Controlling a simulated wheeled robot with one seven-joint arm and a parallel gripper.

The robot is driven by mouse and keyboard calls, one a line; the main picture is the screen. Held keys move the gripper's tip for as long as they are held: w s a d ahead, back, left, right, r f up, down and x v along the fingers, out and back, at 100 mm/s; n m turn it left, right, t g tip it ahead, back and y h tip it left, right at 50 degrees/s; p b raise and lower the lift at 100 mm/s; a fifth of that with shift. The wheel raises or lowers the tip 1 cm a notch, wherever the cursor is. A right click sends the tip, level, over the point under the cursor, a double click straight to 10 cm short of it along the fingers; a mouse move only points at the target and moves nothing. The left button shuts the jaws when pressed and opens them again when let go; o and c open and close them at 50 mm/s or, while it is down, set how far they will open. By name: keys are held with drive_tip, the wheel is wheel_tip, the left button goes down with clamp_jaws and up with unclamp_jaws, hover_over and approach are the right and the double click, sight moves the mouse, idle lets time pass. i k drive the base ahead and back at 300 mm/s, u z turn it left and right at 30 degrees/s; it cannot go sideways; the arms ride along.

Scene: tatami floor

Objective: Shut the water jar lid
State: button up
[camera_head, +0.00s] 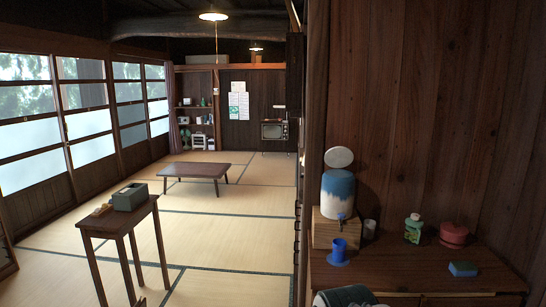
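The water jar (338,192) is blue and white. It stands upright on a wooden box (323,229) on the counter at the right, with a small blue tap at its lower front. Its round white lid (339,157) is open, tilted up at the back of the jar with its face toward me. The inside of the jar is not clearly visible. My gripper is not in view.
A blue cup (338,250) stands below the tap. A grey cup (369,229), a green-and-white bottle (413,229), a red pot (453,235) and a blue sponge (462,269) share the counter (410,264). A dark rounded thing (345,296) is cut off at the bottom. Wooden walls stand close behind.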

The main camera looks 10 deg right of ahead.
sight(337, 157)
drive_tip(key=u, duration=0.2)
drive_tip(key=i, duration=3.8)
drive_tip(key=z, duration=3.25)
